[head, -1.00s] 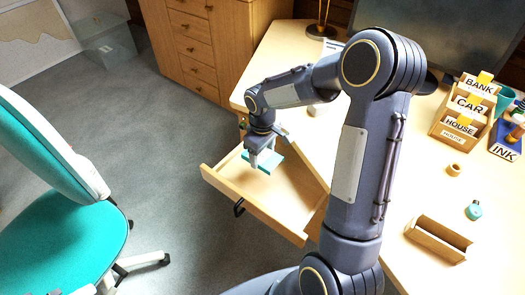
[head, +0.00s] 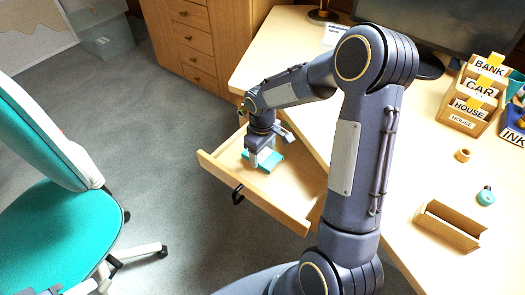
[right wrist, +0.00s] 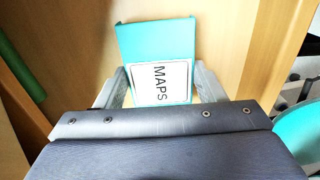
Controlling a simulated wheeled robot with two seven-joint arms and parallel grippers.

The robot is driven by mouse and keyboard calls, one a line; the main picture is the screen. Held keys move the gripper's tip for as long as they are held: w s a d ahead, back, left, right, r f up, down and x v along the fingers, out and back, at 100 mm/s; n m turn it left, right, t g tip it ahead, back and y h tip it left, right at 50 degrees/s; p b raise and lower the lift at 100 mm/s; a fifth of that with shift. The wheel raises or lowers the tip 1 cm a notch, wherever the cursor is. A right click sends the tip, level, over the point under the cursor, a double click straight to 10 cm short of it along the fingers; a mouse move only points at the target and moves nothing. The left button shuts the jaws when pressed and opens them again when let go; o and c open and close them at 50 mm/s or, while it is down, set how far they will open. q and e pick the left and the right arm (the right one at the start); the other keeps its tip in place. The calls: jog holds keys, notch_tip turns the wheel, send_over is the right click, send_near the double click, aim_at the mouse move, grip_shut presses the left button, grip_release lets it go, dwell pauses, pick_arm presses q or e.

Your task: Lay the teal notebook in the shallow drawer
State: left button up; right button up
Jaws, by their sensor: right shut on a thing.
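The teal notebook (head: 274,159) is in my right gripper (head: 262,163), inside the outline of the open shallow drawer (head: 285,196). My right forearm and gripper hide part of the drawer and notebook.
The desk (head: 405,180) carries a letter rack (head: 474,92), an open wooden box (head: 450,228), a small teal bottle (head: 486,196) and a monitor. A wooden cabinet (head: 195,45) stands behind the drawer. A teal chair (head: 65,230) stands at the left, with clear floor between.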

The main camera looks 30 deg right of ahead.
jog(key=shift+f+b, duration=0.4)
jog(key=shift+f, duration=0.15)
dwell(0.4)
jog(key=o, duration=1.1)
jog(key=shift+c, duration=0.2)
notch_tip(320, 180, up, 7)
jog(key=shift+f+p, duration=0.15)
jog(key=shift+p, duration=0.75)
jog(key=shift+r, duration=0.6)
